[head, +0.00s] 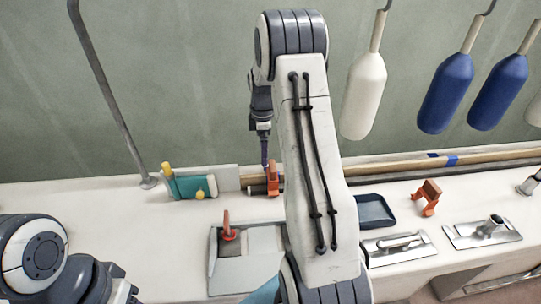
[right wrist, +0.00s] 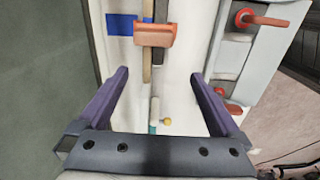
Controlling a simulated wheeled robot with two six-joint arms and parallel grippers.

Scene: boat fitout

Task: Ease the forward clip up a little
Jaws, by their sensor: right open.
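An orange clip (head: 273,180) sits around the pole end along the back of the bench in the head view. It also shows near the top of the right wrist view (right wrist: 155,35), across the pole strips. A second orange clip (head: 428,193) stands farther right, in front of the pole; the frames do not label which clip is forward. My right gripper (head: 264,152) points down just above and behind the first clip. In the right wrist view its two purple fingers (right wrist: 160,73) are spread, with nothing between them. My left arm shows at lower left, but its gripper is out of view.
A teal block with yellow knobs (head: 191,186) lies left of the first clip. A red-handled panel (head: 228,232), a dark tray (head: 374,211) and metal plates (head: 400,246) occupy the bench. White and blue fenders (head: 445,93) hang at right. A grey rail (head: 108,92) rises at left.

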